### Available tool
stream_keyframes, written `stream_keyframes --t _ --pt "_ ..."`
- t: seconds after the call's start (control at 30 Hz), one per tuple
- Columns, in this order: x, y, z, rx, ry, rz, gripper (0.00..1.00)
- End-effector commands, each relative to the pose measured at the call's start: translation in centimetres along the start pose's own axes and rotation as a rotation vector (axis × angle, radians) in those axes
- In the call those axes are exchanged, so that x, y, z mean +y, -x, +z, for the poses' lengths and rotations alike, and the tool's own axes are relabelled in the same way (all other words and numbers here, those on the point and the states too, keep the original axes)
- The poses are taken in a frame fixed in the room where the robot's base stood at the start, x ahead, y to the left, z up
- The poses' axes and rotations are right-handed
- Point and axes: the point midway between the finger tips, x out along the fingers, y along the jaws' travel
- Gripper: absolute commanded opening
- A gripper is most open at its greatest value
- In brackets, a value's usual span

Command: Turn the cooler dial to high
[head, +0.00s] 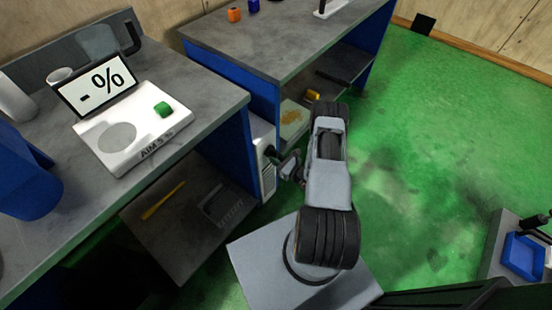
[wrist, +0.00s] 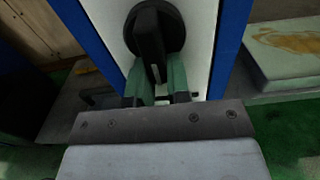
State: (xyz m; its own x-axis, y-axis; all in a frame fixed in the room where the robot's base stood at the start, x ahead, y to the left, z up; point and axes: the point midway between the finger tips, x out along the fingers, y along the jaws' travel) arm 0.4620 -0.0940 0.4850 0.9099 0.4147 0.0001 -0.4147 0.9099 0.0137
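The cooler (head: 264,178) is a white box beside the blue-sided bench in the head view. Its white front panel (wrist: 109,27) fills the middle of the wrist view. The black cooler dial (wrist: 150,38) is round with a raised bar handle. The bar points downward, leaning slightly right. My gripper (wrist: 160,78) reaches up to the dial from below. Its two green fingers stand close on either side of the bar's lower end, with only a bar-wide gap between them, and appear shut on it. No dial markings are readable. In the head view, my gripper (head: 279,166) is small and dark at the cooler.
A bench with a white scale (head: 110,150), a green block (head: 163,109) and a blue container (head: 24,180) is at left. Another grey bench (head: 275,40) stands behind. Blue edges flank the panel in the wrist view. Green floor (head: 430,140) is open at right.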

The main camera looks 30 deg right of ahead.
Motion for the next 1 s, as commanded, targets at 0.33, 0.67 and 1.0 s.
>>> stream_keyframes --t 0.33,0.67,1.0 --pt "0.1 0.0 0.0 0.001 -0.002 0.001 0.43" --pt "-0.1 1.4 0.0 0.002 -0.002 -0.003 0.43" --pt "-0.1 8.2 0.0 0.000 -0.003 -0.008 0.43"
